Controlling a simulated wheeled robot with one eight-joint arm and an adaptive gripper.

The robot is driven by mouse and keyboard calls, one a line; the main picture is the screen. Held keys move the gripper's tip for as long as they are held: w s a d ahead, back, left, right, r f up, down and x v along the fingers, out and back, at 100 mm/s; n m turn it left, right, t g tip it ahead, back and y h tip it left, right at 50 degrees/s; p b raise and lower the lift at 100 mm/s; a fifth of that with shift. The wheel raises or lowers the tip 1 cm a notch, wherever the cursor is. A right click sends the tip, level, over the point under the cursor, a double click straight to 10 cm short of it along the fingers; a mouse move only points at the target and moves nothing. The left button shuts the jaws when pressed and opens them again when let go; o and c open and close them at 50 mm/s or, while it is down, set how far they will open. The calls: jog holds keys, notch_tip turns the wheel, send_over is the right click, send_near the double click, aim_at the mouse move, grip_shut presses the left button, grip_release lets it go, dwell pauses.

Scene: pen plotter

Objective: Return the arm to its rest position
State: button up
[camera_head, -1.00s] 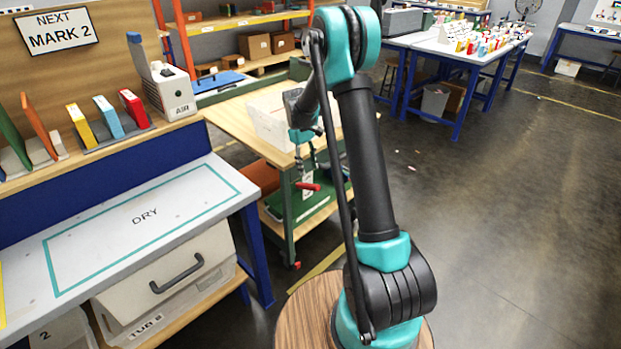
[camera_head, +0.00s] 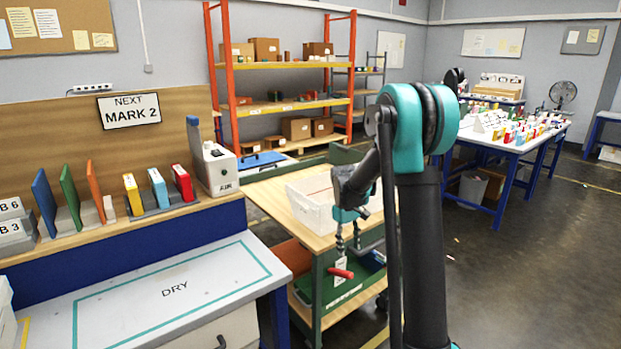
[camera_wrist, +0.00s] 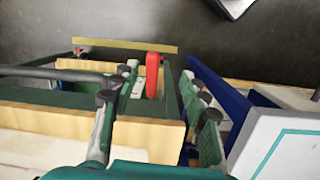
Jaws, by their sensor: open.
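My arm (camera_head: 420,250) rises in teal and black at the right of centre in the head view, folded at a teal elbow joint (camera_head: 408,125). From there its forearm reaches back and down to the left. My gripper (camera_head: 348,248) hangs with its fingers pointing down beside the wooden-topped cart. In the wrist view my gripper (camera_wrist: 155,95) has its two green-and-grey fingers spread apart with nothing held. A red handle (camera_wrist: 152,75) on the cart shows between them, beyond the fingers. My base is out of view.
The cart (camera_head: 285,205) carries a white bin (camera_head: 310,205), close to my gripper. A white table (camera_head: 510,145) with small coloured items is at the back right. Open floor (camera_head: 540,260) lies to the right.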

jog(key=s+d+m+t, duration=0.2)
jog(key=s+m, duration=0.1)
jog(key=s, duration=1.1)
jog(key=s+d+f+m+t+y, duration=0.1)
jog(key=s+d+m+t, duration=0.1)
jog(key=s, duration=1.2)
jog(key=shift+m+t, duration=0.5)
jog(key=shift+t, duration=0.2)
